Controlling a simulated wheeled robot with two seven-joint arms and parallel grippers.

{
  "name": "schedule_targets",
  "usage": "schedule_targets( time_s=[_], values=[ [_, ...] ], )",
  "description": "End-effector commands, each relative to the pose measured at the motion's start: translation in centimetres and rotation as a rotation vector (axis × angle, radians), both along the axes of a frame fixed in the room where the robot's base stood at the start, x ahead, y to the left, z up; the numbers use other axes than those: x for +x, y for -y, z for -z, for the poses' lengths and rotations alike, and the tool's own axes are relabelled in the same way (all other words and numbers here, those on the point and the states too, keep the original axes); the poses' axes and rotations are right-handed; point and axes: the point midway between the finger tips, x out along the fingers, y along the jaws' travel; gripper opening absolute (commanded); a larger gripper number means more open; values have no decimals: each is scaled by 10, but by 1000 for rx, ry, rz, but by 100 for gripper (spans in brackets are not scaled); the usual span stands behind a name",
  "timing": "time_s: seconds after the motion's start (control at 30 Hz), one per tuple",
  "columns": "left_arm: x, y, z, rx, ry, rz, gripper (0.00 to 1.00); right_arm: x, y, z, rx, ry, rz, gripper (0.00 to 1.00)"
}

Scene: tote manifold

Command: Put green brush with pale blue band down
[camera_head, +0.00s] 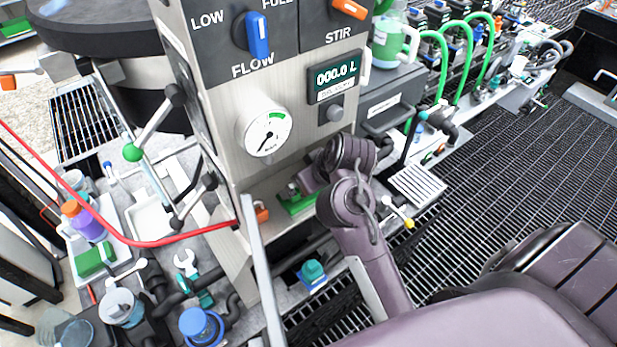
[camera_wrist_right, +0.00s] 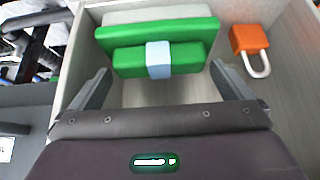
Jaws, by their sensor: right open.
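The green brush with the pale blue band (camera_wrist_right: 188,55) is inside a pale, walled bay in the right wrist view. It appears to rest there, with its band facing my right gripper. In the head view the green brush (camera_head: 298,203) shows low in the recess of the grey control panel, partly hidden by my right arm. My right gripper (camera_wrist_right: 159,68) is open, one finger on each side of the brush's near part. I see no grip on the brush. My left gripper is not in view.
An orange padlock (camera_wrist_right: 250,40) lies right of the brush in the bay; it also shows in the head view (camera_head: 261,211). A red hose (camera_head: 150,242) runs to the panel's left side. A bench with bottles and tools is crowded at left. Open grating lies at right.

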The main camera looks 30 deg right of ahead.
Motion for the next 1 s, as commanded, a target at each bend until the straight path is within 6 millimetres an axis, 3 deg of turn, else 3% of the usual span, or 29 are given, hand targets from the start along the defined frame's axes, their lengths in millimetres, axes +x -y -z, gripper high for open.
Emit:
schedule_targets(
  time_s=[0.03, 0.2, 0.5, 1.0],
  values=[
    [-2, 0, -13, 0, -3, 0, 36, -4, 1, -13, 1, 0, 1, 100],
    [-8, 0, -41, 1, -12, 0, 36, -22, 3, -43, 1, 0, 1, 100],
    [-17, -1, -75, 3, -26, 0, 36, -51, 7, -85, 1, 0, 0, 100],
    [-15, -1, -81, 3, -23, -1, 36, -59, 8, -94, 1, 0, -1, 100]
  ],
)
